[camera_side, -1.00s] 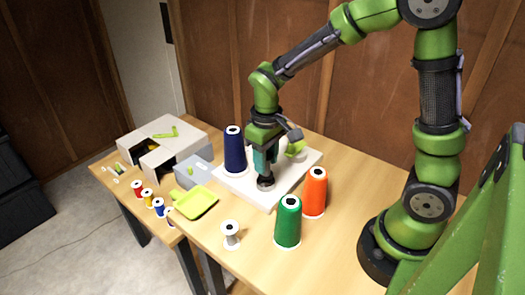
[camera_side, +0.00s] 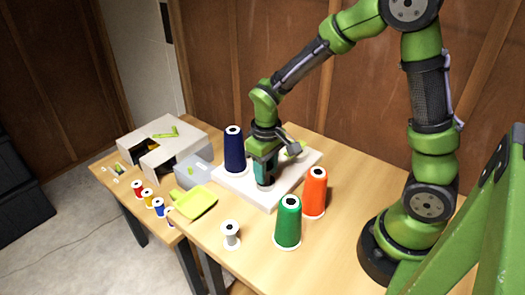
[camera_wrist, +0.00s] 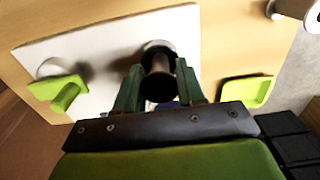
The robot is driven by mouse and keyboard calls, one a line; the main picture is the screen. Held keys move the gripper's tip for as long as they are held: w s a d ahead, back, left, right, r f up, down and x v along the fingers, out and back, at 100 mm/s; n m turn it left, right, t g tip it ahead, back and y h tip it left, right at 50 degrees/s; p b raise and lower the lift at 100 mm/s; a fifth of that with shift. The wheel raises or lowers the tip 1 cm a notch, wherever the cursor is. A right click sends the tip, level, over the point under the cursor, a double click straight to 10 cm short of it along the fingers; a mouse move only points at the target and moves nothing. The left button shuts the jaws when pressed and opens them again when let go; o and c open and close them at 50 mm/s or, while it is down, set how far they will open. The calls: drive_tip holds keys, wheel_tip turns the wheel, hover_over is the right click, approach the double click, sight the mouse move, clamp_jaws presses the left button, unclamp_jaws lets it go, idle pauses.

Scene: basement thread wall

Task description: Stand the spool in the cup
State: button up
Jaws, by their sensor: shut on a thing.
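My gripper (camera_side: 264,178) is shut on a dark cylinder, which I take to be the spool (camera_wrist: 158,86), low over the white board (camera_side: 286,190). Its black end faces the wrist camera, between the two fingers (camera_wrist: 158,92). A light grey round rim (camera_wrist: 158,46) shows just beyond the spool in the wrist view; it may be the cup, but I cannot tell whether the spool is inside it or above it. In the side view the fingers hide most of the spool, and I cannot make out a cup there.
A navy cone (camera_side: 234,150) stands close left of my gripper on the board. A green piece (camera_wrist: 62,92) lies beside a grey round part on the board. Orange (camera_side: 314,192) and green (camera_side: 288,222) cones stand in front; a lime dustpan (camera_side: 196,203) lies left.

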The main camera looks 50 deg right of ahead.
drive_tip(key=o, duration=0.9)
drive_tip(key=shift+r, duration=3.5)
drive_tip(key=shift+s+a+r+m+t+y, duration=0.15)
drive_tip(key=shift+s+r+m+t+y, duration=0.35)
drive_tip(key=shift+s+r+t, duration=1.05)
drive_tip(key=shift+s+a+r+m+t+y, duration=0.15)
drive_tip(key=shift+s+r+m+t, duration=0.7)
drive_tip(key=shift+s+r, duration=1.35)
drive_tip(key=shift+s+a+r+m+t+y, duration=0.1)
drive_tip(key=shift+s+r+m+t+y, duration=0.4)
drive_tip(key=shift+s+r+t, duration=1.05)
